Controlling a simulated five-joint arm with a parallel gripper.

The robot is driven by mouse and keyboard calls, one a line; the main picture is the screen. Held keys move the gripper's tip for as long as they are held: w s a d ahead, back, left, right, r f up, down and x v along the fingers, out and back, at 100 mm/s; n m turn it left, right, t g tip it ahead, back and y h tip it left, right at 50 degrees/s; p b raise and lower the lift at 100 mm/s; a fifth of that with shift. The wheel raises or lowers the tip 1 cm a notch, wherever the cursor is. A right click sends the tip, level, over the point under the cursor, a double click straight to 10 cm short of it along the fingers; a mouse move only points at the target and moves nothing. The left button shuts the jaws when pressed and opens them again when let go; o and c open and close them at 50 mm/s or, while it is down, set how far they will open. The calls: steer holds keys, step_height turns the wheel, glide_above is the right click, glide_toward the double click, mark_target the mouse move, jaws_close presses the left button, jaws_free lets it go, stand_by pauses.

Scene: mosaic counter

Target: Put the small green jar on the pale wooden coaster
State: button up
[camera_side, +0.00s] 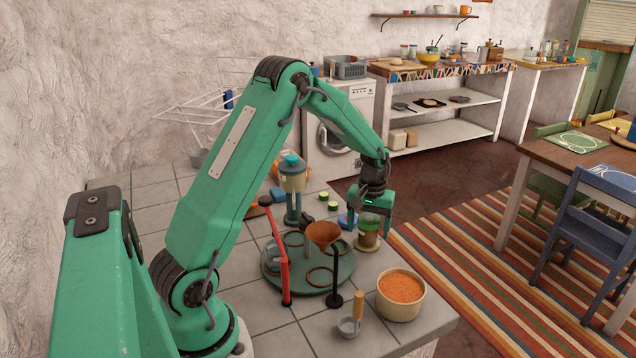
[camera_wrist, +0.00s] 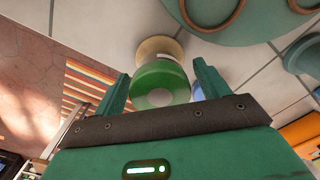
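The small green jar (camera_side: 368,239) stands upright near the counter's right edge in the side view, and its green lid shows in the wrist view (camera_wrist: 158,84). The pale wooden coaster (camera_side: 359,247) shows as a light rim under the jar, and in the wrist view (camera_wrist: 158,44) beyond the lid. The jar appears to rest on it. My gripper (camera_side: 371,219) is directly above, pointing down. In the wrist view my gripper (camera_wrist: 161,82) has its fingers spread on both sides of the lid, with a gap on each side.
A round green tray (camera_side: 283,283) with rings, a brown funnel (camera_side: 323,234) and upright posts stands left of the jar. A bowl of orange grains (camera_side: 401,290) and a scoop (camera_side: 350,325) are in front. A teal-topped grinder (camera_side: 292,182) stands behind. The counter edge is close on the right.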

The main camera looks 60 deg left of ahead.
step_height(320, 180, up, 12)
steer(key=shift+r, duration=0.15)
stand_by(0.8)
stand_by(0.5)
steer(key=s+d+r+m+t, duration=0.3)
steer(key=s+d+r+m, duration=0.2)
steer(key=s+d+r, duration=0.55)
steer(key=s+d+f+m+t, duration=0.1)
steer(key=s+d+m, duration=0.3)
steer(key=s, duration=0.8)
steer(key=shift+s+d+f+t, duration=0.15)
steer(key=shift+s+d+t, duration=0.25)
steer(key=shift+d+t, duration=0.5)
